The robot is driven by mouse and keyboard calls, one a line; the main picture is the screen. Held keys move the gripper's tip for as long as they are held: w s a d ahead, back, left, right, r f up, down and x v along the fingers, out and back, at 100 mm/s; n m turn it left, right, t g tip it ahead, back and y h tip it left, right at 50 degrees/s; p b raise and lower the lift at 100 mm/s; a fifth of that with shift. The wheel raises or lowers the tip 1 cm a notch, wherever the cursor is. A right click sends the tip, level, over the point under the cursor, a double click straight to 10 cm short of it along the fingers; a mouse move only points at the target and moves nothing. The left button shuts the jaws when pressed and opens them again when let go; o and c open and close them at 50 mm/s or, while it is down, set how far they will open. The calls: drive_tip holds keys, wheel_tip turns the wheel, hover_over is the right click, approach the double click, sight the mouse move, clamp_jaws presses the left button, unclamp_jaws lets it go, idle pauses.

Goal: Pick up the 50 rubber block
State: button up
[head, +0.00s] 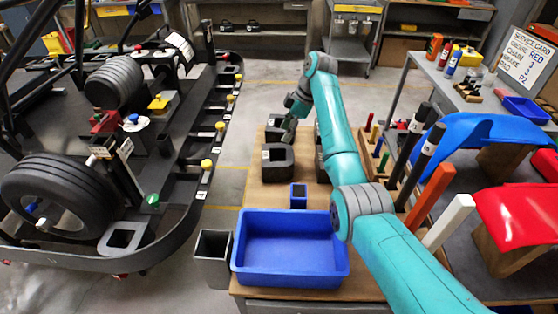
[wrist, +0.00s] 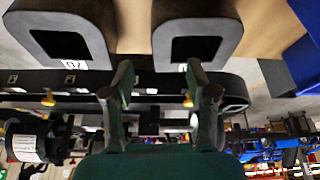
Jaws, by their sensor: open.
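Several black rubber blocks with square openings stand on the wooden bench top in the head view: a near left one (head: 278,176), one behind it (head: 273,134) and one partly behind my arm (head: 321,172). Their labels are too small to read, so I cannot tell which is the 50 block. My gripper (head: 291,112) is above the bench's far end. In the wrist view, my gripper (wrist: 158,82) is open with nothing between its fingers. A left block (wrist: 62,22) with a white label and a right block (wrist: 197,24) show beyond the fingertips.
A blue tray (head: 290,279) sits at the bench's near end, with a small blue holder (head: 298,196) behind it and a grey open box (head: 211,270) to its left. The kart (head: 60,200) stands left across an aisle. Upright coloured bars (head: 428,200) stand right, near my arm.

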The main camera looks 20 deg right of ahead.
sight(277, 145)
drive_tip(key=x, duration=0.8)
drive_tip(key=shift+a+r, duration=0.1)
drive_tip(key=shift+a, duration=0.1)
drive_tip(key=shift+s, duration=0.1)
clamp_jaws()
